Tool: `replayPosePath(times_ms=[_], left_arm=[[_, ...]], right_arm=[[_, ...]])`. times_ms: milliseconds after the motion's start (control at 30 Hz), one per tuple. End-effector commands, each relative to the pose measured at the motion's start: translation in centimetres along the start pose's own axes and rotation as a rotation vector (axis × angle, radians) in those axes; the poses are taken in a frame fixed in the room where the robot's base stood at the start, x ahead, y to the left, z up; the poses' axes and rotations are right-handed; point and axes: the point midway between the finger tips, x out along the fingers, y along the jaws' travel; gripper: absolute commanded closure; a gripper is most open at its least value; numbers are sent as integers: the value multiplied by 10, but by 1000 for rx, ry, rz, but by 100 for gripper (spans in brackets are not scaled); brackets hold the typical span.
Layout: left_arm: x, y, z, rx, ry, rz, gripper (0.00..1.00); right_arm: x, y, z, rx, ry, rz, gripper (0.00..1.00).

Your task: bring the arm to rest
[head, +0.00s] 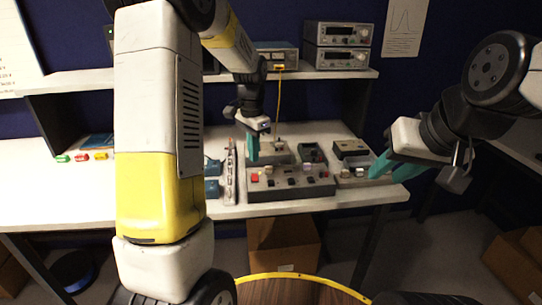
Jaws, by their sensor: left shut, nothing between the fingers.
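My left arm runs down from the top of the head view, and its gripper (252,154) points down over the bench. Its teal fingers are together with nothing between them, just above or behind the grey control panel (290,190). I cannot tell whether they touch anything. My right gripper (384,175) is at the right, by the front right edge of the bench. Its two teal fingers look spread apart, with nothing seen between them.
The white bench (60,200) carries small grey boxes and a power strip (230,178). Coloured blocks (82,157) lie at the left. Instruments (337,58) stand on the shelf. A cardboard box (283,245) is under the bench. The bench's left part is mostly clear.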

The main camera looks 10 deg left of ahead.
Motion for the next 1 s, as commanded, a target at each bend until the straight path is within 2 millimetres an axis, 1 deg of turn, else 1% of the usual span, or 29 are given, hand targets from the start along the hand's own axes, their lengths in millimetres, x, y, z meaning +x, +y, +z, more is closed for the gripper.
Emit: replayPosePath(times_ms=[67,167,267,300,400,500,633,700,800,900,1000], left_arm=[[-13,5,5,-24,24,-7,100],[-39,19,18,-88,78,-21,100],[-70,40,38,-177,152,-35,100],[-81,50,46,-215,183,-38,100],[-104,74,68,-306,259,-46,100],[-122,100,91,-396,336,-50,100],[-134,133,119,-506,432,-49,100],[-137,148,132,-559,476,-47,100],[-138,165,146,-620,530,-42,100],[-136,175,154,-659,564,-38,100],[-135,180,158,-679,580,-35,100]], right_arm=[[0,0,0,0,0,0,67],[0,0,0,0,0,0,67],[0,0,0,0,0,0,67],[0,0,0,0,0,0,67],[0,0,0,0,0,0,67],[0,0,0,0,0,0,67],[0,0,0,0,0,0,67],[0,0,0,0,0,0,67],[0,0,0,0,0,0,67],[0,0,0,0,0,0,67],[0,0,0,0,0,0,67]])
